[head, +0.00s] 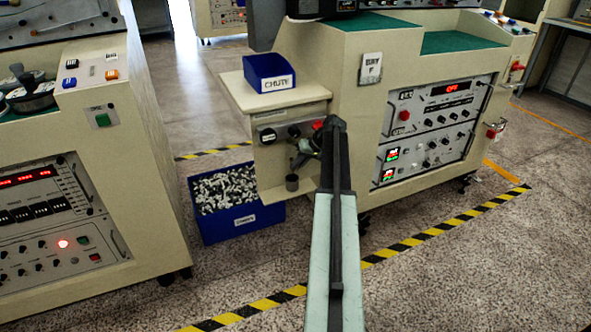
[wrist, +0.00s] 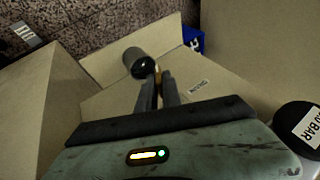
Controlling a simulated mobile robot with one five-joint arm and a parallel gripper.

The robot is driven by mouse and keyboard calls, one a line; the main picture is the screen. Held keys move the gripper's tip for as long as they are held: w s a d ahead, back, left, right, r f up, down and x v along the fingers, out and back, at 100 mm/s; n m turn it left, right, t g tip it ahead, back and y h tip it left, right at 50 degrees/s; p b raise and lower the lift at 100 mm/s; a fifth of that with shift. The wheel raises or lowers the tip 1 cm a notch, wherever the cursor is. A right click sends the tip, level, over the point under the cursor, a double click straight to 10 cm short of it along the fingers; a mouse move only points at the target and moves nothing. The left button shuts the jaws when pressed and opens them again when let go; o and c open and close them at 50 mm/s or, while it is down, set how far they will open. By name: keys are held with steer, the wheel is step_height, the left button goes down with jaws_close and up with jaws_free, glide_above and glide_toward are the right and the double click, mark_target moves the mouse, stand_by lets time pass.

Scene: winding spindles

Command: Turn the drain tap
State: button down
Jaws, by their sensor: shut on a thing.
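The drain tap (head: 303,152) is on the front of the cream cabinet below the shelf, partly hidden behind my arm in the head view. A small dark cup (head: 292,182) sits under it, and a dark round cup-like end shows in the wrist view (wrist: 136,63). My gripper (wrist: 158,88) is shut on a small yellow-brown piece at the tap (wrist: 157,76), between the fingertips. Most of the tap is hidden by the fingers, so its angle cannot be told. In the head view my arm hides the fingertips.
A blue "CHUTE" bin (head: 270,72) stands on the shelf above. A blue crate (head: 236,202) full of small pale and dark pieces is on the floor at left. Knobs and a red button (head: 318,124) are close above the tap. A black "BAR" cylinder (wrist: 300,128) is at right.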

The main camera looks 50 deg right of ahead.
steer(key=m+t+y+b, duration=0.1)
steer(key=t+y+b, duration=0.1)
steer(key=b, duration=0.4)
steer(key=f+m+t+y+b, duration=0.1)
steer(key=t+y+b, duration=0.1)
steer(key=y+b, duration=0.2)
steer(key=m+t+y+b, duration=0.1)
steer(key=y+b, duration=0.3)
steer(key=b, duration=0.6)
steer(key=shift+s+d+f+t, duration=0.1)
steer(key=shift+d+f+t, duration=0.2)
steer(key=shift+t, duration=0.4)
steer(key=shift+r+b, duration=0.1)
steer(key=shift+b, duration=0.2)
steer(key=c, duration=1.5)
jaws_free()
steer(key=shift+d, duration=0.15)
